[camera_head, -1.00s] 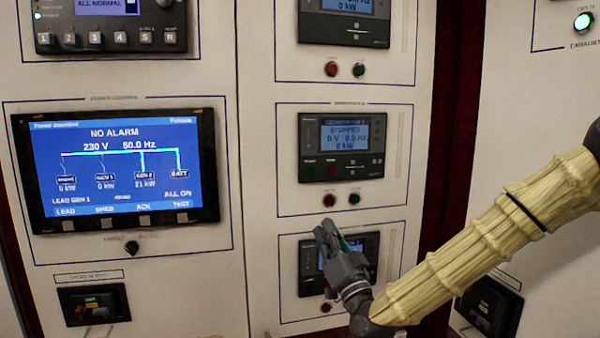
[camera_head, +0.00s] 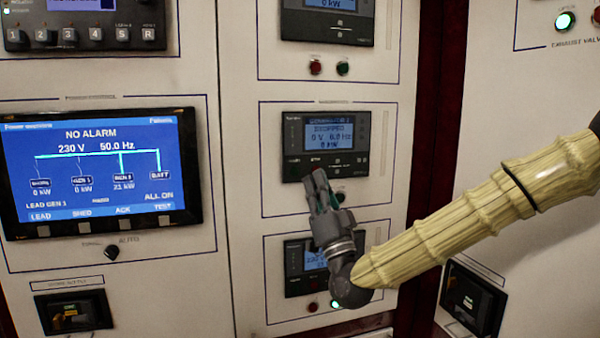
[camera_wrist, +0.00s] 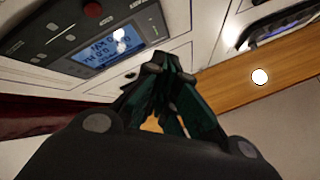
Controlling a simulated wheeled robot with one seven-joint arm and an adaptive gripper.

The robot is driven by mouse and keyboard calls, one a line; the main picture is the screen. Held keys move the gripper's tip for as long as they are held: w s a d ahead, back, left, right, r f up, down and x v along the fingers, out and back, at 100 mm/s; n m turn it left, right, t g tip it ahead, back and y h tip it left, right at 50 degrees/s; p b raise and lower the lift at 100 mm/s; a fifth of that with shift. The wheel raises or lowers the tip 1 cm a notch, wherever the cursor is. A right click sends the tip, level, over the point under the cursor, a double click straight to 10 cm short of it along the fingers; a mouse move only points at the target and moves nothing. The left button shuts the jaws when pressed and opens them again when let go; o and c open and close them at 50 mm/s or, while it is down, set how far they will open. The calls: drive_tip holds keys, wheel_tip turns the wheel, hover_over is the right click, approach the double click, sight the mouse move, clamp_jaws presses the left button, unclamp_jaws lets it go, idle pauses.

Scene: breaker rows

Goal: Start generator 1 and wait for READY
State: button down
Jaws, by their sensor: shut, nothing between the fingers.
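The middle controller (camera_head: 325,146) appears headed generator 1 and reads STOPPED, with 0 V and 0 kW. Below its screen, a dark green button (camera_head: 340,198) shows just right of my gripper. The red button beside it is hidden behind the fingers. Contact cannot be told. In the wrist view, the shut fingertips (camera_wrist: 165,66) are apart from a controller with a blue screen (camera_wrist: 105,45), whose text is unclear.
The lower controller (camera_head: 305,262), partly behind my gripper, shows 230 V and a lit green button (camera_head: 335,304). The upper controller (camera_head: 327,18) reads 0 kW. The left screen (camera_head: 100,170) reads NO ALARM, 230 V, 50.0 Hz. A breaker (camera_head: 74,311) sits below it.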

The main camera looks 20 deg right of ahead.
sight(295, 171)
drive_tip(key=shift+w, duration=4.25)
drive_tip(key=shift+w+a+f, duration=0.1)
drive_tip(key=shift+w, duration=0.15)
drive_tip(key=shift+w+b, duration=0.5)
drive_tip(key=shift+b, duration=0.15)
drive_tip(key=shift+s, duration=0.15)
drive_tip(key=shift+s+b, duration=0.5)
drive_tip(key=shift+s, duration=0.2)
